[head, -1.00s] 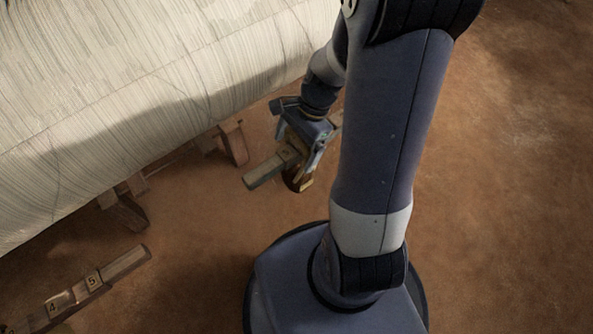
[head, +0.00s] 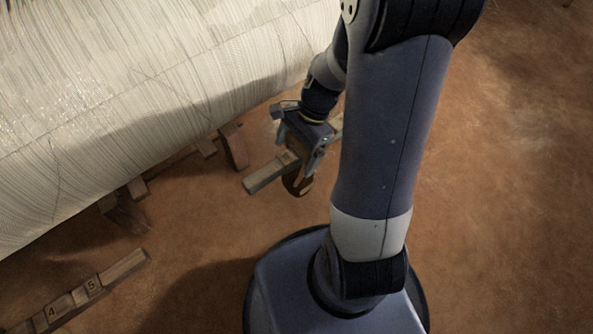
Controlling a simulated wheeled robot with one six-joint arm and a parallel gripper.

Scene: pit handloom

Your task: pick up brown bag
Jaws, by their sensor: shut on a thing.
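My gripper (head: 303,158) is low beside the loom, left of my upright arm, pointing down. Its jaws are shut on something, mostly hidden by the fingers. A small rounded brown thing (head: 297,184), which looks like the brown bag, shows just below the fingertips. Its full shape and how it sits between the fingers cannot be made out.
A wooden bar (head: 262,178) with a numbered tile runs right behind the gripper. Another wooden bar (head: 122,268) with number tiles lies at lower left. The loom's pale cloth (head: 130,90) fills the upper left, with wooden posts under it. Brown floor (head: 500,220) is clear at right.

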